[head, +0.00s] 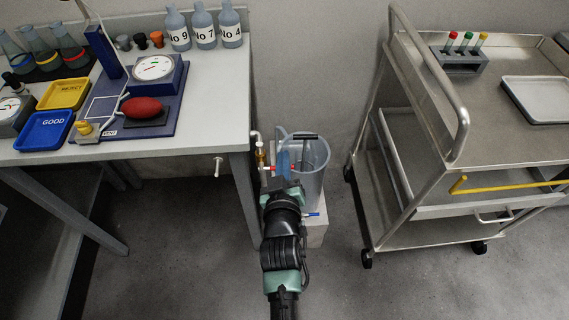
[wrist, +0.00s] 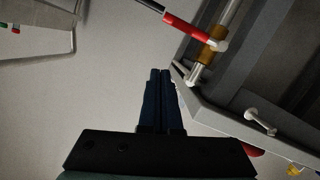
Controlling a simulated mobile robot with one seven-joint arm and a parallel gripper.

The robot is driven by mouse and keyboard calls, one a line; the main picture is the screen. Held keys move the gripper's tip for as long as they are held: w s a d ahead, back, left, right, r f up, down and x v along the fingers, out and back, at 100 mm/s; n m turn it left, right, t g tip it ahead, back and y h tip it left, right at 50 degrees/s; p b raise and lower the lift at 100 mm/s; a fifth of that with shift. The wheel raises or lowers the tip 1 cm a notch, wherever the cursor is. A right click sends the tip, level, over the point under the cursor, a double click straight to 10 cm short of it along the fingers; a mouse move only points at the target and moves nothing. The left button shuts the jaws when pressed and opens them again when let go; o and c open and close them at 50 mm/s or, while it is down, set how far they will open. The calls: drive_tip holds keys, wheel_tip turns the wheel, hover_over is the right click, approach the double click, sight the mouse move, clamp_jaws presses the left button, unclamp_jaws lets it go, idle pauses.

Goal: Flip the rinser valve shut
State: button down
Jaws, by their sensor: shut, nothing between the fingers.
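The rinser valve has a brass body (head: 261,156) on a pale pipe, beside the right end of the bench in the head view. In the wrist view the brass body (wrist: 211,48) is at the upper right, and a red-sleeved lever (wrist: 188,33) sticks out from it to the upper left, roughly crosswise to the pipe. My gripper (wrist: 160,72) is shut and empty, its dark fingers pointing up the picture, apart from the lever, which lies above and right of the tips. In the head view my gripper (head: 282,163) is close beside the valve and partly hides it.
A clear cylinder-like vessel (head: 316,160) stands on a pale block (head: 316,232) just right of my gripper. The bench (head: 215,120) is to the left, with a small white peg (head: 218,167) under its edge. A metal cart (head: 415,185) stands right. Floor between is clear.

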drive_tip(key=v, duration=0.9)
drive_tip(key=shift+s+d+f+p, duration=0.2)
drive_tip(key=shift+s+d+p, duration=0.1)
drive_tip(key=shift+d, duration=0.1)
drive_tip(key=shift+w, duration=0.1)
